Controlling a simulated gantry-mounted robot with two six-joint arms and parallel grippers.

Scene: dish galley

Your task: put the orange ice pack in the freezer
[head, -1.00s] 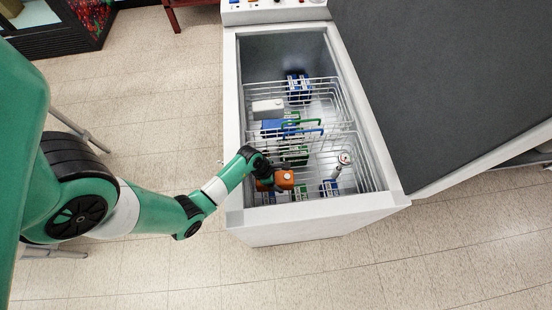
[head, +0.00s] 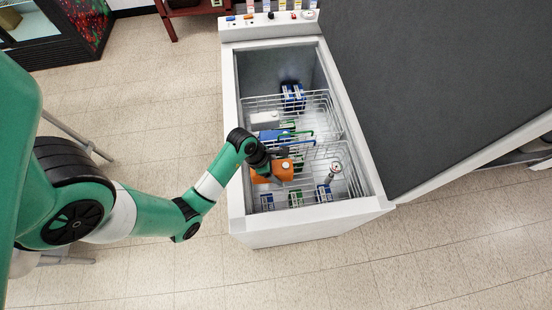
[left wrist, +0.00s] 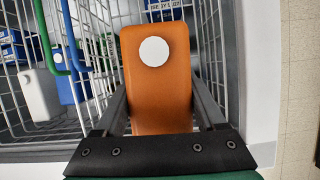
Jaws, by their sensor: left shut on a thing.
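The orange ice pack (head: 278,169) is a flat orange block with a white round cap. It also fills the middle of the left wrist view (left wrist: 158,95). My left gripper (head: 270,166) is shut on it and holds it over the front part of the open chest freezer (head: 236,190), beside the wire baskets. In the left wrist view its two fingers (left wrist: 160,112) lie along both sides of the pack. Whether the pack touches anything below cannot be told. My right gripper is not in view.
Wire baskets (head: 330,150) with blue, white and green items fill much of the freezer. A round-dial thermometer (head: 335,168) stands at the right front. Several small boxes (head: 296,199) lie at the front bottom. The grey lid (head: 430,80) is open at the right.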

